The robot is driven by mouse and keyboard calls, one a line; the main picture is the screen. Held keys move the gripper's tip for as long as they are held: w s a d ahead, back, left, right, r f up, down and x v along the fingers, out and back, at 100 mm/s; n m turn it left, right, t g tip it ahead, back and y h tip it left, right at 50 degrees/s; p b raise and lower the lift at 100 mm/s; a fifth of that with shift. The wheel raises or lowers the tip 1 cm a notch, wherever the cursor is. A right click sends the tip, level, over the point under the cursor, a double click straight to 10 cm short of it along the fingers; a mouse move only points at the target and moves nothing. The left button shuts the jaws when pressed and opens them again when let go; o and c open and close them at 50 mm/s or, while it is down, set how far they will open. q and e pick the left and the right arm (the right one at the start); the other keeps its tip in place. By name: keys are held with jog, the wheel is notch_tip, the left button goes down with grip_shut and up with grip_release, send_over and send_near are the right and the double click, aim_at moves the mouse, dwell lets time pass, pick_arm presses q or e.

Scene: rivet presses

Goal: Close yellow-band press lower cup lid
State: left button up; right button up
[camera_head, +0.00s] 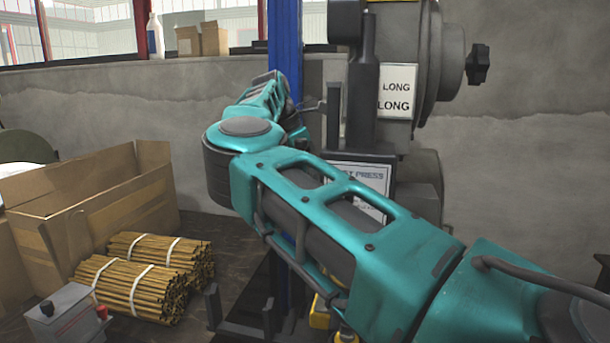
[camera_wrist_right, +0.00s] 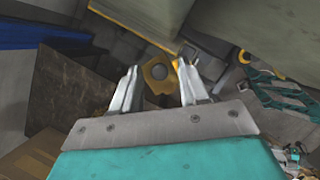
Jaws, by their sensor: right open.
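A grey press (camera_head: 428,50) stands against the wall in the head view, with white "LONG" labels and a sign ending in "PRESS" partly behind my right arm. Yellow parts (camera_head: 320,316) show low beneath the arm; I cannot tell whether they are its band. My right gripper (camera_wrist_right: 157,75) is open and empty in the right wrist view. In the head view the right gripper is not clearly visible. My left gripper is out of view.
A blue post (camera_head: 285,38) rises beside the press. Bundles of brown rods (camera_head: 140,290) and an open cardboard box (camera_head: 90,215) lie on the dark table at left. A grey box with a red knob (camera_head: 62,318) stands in front. A dark bracket (camera_head: 240,330) is near the arm.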

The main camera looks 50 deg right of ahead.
jog(key=shift+f, duration=0.2)
grip_shut()
jog(key=shift+s+r+m+p, duration=0.15)
jog(key=shift+r+m+p, duration=0.3)
jog(key=shift+p, duration=0.65)
jog(key=shift+s+f+m+g, duration=0.1)
jog(key=shift+f+m+g, duration=0.15)
jog(key=shift+m+g, duration=0.25)
jog(key=shift+s+f+m+y, duration=0.1)
jog(key=shift+f+m+y, duration=0.15)
jog(key=shift+m, duration=0.3)
jog(key=shift+s+a+r+m+y, duration=0.15)
jog(key=shift+m+y, duration=0.2)
jog(key=shift+m, duration=0.45)
grip_release()
